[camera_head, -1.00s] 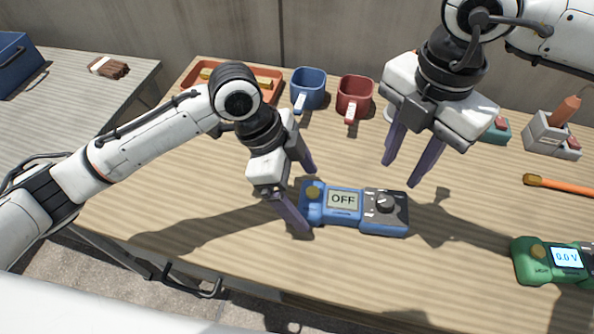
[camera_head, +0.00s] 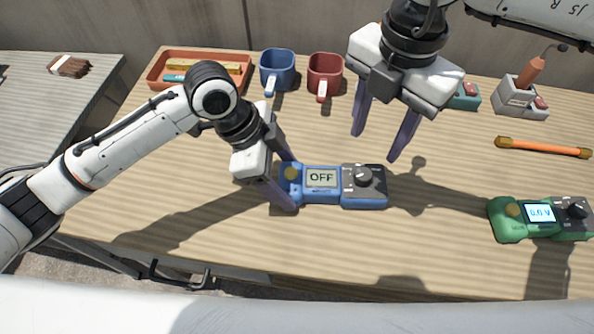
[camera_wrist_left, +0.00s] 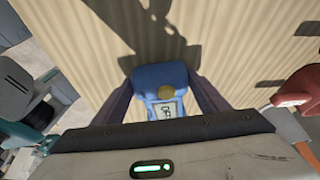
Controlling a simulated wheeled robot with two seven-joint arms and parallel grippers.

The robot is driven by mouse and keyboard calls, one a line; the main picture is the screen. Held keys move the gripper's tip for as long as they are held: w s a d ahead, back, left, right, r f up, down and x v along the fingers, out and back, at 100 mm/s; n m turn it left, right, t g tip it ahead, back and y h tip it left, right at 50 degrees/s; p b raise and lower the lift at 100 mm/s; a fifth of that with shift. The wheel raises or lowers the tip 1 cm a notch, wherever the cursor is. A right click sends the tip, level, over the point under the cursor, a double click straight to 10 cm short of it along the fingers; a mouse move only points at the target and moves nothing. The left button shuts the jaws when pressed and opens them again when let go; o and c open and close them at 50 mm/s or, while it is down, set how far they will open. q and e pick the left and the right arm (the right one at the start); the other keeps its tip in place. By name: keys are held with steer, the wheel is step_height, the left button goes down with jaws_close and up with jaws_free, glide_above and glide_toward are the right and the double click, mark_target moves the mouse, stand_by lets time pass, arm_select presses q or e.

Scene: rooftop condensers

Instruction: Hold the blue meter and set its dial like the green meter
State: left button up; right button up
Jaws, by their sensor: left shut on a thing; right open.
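The blue meter (camera_head: 333,186) lies flat on the wooden table, its screen reading OFF and its dark dial (camera_head: 363,175) at the right end. My left gripper (camera_head: 287,184) is shut on the meter's left end, one finger on each side; the left wrist view shows the blue meter (camera_wrist_left: 160,78) between both fingers. My right gripper (camera_head: 382,146) is open and empty, above and behind the dial. The green meter (camera_head: 505,222) lies at the right, its lit screen reading 0.0 V, with its dial (camera_head: 577,210) at its right end.
An orange tray (camera_head: 158,72), a blue mug (camera_head: 277,70) and a red mug (camera_head: 324,74) stand along the back. An orange-handled tool (camera_head: 543,147) lies at right, near a grey holder (camera_head: 515,97). The table front is clear.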

mark_target(364, 173)
step_height(364, 173, down, 10)
steer(key=n, duration=3.5)
steer(key=shift+r+n, duration=0.2)
steer(key=shift+n, duration=0.1)
